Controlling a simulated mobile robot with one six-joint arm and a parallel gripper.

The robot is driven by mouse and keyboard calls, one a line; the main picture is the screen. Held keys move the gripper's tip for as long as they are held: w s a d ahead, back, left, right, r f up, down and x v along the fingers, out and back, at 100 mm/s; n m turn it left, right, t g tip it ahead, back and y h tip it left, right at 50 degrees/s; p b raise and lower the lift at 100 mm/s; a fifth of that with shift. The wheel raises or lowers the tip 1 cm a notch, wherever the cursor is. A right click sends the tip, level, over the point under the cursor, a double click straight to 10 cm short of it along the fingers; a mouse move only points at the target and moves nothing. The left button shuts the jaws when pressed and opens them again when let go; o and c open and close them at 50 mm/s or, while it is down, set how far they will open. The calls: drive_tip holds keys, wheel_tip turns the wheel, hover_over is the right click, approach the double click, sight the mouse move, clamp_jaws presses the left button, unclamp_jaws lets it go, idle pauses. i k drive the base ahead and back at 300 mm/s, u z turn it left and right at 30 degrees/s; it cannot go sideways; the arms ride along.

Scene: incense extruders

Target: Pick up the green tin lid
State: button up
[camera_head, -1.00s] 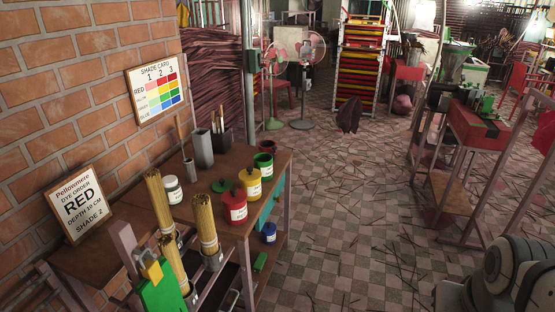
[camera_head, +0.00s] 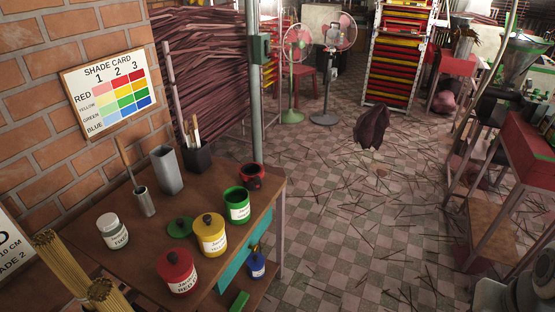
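The green tin lid (camera_head: 179,228) is a flat round green disc with a dark knob. It lies on the brown wooden table (camera_head: 150,250), left of the yellow tin (camera_head: 210,236). The green tin (camera_head: 237,206) stands with its top open, behind and to the right of the yellow tin. My gripper is not in view. Only a grey, rounded part of what seems to be my arm shows at the lower right corner, far from the lid.
A lidded red tin (camera_head: 177,272) and a white jar (camera_head: 112,231) stand near the lid. A dark red tin (camera_head: 251,176), grey holders (camera_head: 167,170) and incense sticks (camera_head: 100,294) also crowd the table. A blue tin (camera_head: 256,264) sits lower. Tiled floor (camera_head: 335,230) lies right.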

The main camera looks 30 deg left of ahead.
sight(182, 228)
drive_tip(key=i, duration=1.4)
drive_tip(key=u, duration=3.2)
drive_tip(key=i, duration=1)
